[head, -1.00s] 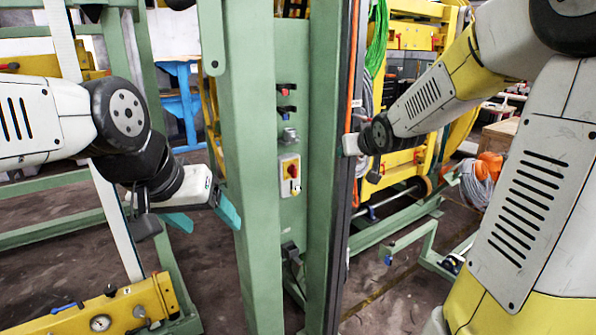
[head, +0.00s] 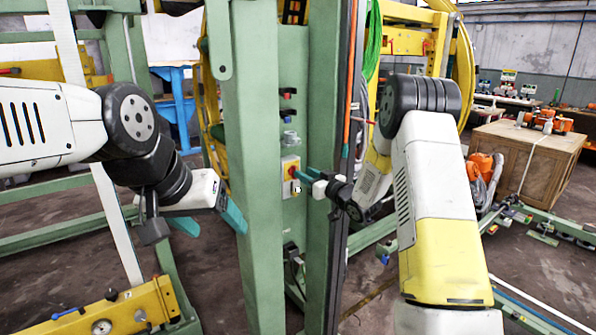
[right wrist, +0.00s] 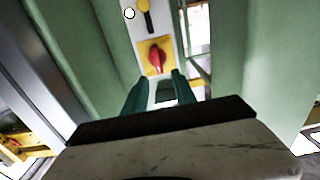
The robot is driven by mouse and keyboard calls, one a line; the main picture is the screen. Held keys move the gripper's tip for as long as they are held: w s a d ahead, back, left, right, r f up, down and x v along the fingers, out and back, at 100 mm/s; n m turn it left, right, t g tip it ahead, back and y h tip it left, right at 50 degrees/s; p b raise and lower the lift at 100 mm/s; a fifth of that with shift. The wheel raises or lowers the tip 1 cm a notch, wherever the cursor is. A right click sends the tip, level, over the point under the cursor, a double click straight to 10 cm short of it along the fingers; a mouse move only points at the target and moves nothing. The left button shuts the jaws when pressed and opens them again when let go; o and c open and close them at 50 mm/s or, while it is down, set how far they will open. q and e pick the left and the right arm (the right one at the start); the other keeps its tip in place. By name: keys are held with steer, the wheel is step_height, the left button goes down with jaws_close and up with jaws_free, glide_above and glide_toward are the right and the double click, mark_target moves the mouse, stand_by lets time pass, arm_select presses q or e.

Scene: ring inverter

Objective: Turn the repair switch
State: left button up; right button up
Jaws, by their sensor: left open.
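The switch panel (head: 290,163) is a pale plate on the green post. It carries a red rotary knob on a yellow square, seen in the right wrist view as the red knob (right wrist: 156,60). My right gripper (right wrist: 158,88) is open, its two teal fingers just short of the knob, one to each side of its line. In the head view the right fingers reach the panel from the right and partly cover it; contact cannot be told. My left gripper (head: 208,220) is open and empty, left of the post, away from the panel.
Green posts (head: 240,130) flank the panel, leaving a narrow recess. More small switches (head: 288,94) sit above it. A vertical dark rail with cables stands to the right. A wooden crate (head: 530,160) is further right on the floor.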

steer(key=x, duration=0.5)
jaws_close()
